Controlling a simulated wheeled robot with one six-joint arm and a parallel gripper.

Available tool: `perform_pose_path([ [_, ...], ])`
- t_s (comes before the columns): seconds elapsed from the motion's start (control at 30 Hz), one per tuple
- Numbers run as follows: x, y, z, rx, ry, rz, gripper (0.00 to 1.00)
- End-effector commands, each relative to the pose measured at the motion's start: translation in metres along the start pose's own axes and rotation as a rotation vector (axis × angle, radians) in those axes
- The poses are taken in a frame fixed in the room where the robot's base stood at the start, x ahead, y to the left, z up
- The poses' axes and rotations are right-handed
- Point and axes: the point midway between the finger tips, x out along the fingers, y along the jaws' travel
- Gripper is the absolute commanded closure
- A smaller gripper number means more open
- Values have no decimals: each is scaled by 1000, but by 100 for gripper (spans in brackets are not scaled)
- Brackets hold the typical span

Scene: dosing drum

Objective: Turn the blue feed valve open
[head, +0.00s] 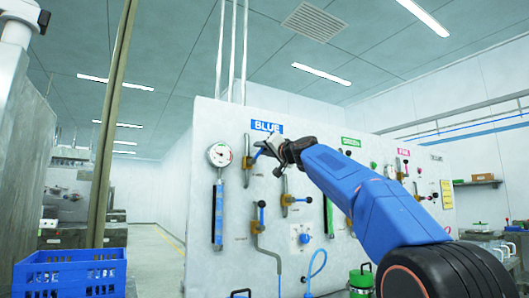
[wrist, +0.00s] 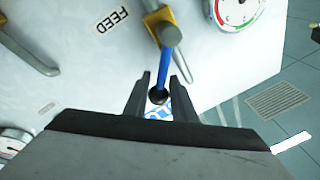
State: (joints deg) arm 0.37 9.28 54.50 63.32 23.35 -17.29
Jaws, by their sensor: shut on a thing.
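The blue feed valve has a brass body (head: 247,162) on the white panel, under the BLUE sign (head: 267,126). Its blue lever (head: 258,154) slants up to the right towards my gripper (head: 268,147). In the wrist view the blue lever (wrist: 163,70) runs from the brass body (wrist: 160,22) to a dark knob (wrist: 157,96) between my gripper's fingers (wrist: 162,82). My gripper is shut on the lever's knob end. A FEED label (wrist: 113,20) is beside the valve. In the head view my gripper hides the lever's outer end.
A round gauge (head: 219,155) and a blue level tube (head: 218,213) are left of the valve. Green and pink sections continue to the right. A blue crate (head: 70,276) stands at the lower left.

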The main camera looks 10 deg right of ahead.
Motion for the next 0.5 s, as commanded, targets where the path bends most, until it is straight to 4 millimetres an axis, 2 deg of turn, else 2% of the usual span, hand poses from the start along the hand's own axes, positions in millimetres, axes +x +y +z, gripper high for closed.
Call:
perform_pose_path([
  [0.5,4,-28,6,-388,-78,-65,100],
])
